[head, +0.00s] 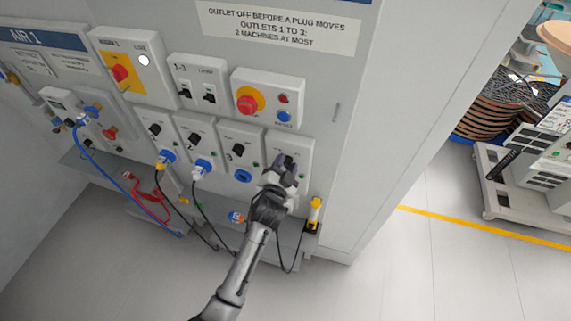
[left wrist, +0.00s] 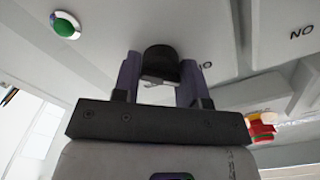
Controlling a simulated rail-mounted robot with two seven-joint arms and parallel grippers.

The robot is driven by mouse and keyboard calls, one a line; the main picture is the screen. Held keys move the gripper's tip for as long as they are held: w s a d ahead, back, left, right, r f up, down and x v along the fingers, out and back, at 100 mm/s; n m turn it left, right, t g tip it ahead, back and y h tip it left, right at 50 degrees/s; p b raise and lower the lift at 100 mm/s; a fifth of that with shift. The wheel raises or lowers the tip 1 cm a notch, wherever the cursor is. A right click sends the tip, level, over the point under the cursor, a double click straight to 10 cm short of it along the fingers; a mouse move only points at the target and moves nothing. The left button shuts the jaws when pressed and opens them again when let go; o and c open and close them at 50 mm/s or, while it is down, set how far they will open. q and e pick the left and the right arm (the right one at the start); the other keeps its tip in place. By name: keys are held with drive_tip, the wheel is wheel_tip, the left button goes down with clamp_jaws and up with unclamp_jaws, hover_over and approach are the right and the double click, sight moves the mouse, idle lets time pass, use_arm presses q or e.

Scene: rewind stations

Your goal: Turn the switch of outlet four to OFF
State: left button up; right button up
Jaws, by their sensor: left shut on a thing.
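The outlet four box (head: 304,148) is the rightmost in the lower row of grey outlet boxes on the wall panel. My left gripper (head: 284,170) reaches up to it from below and covers most of its front. In the left wrist view, my left gripper (left wrist: 160,80) is shut on the black switch knob (left wrist: 161,58), with one finger on each side. A green light (left wrist: 65,25) is beside the knob. Letters by the knob are partly hidden, so I cannot tell the switch's setting. The socket of outlet four is hidden by my gripper. My right gripper is not in view.
Outlet three (head: 239,150) is directly left, its blue socket (head: 243,176) empty. Plugs with black cables sit in the two outlets further left. A red emergency button (head: 247,104) is above. A yellow-and-black object (head: 314,214) stands below right. Open floor (head: 430,270) lies right.

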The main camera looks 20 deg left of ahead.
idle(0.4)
use_arm(q)
drive_tip(key=o, duration=0.9)
drive_tip(key=shift+s, duration=0.15)
drive_tip(key=s, duration=0.9)
drive_tip(key=s+d, duration=0.1)
drive_tip(key=s, duration=0.3)
drive_tip(key=shift+s, duration=0.3)
drive_tip(key=shift+n, duration=0.3)
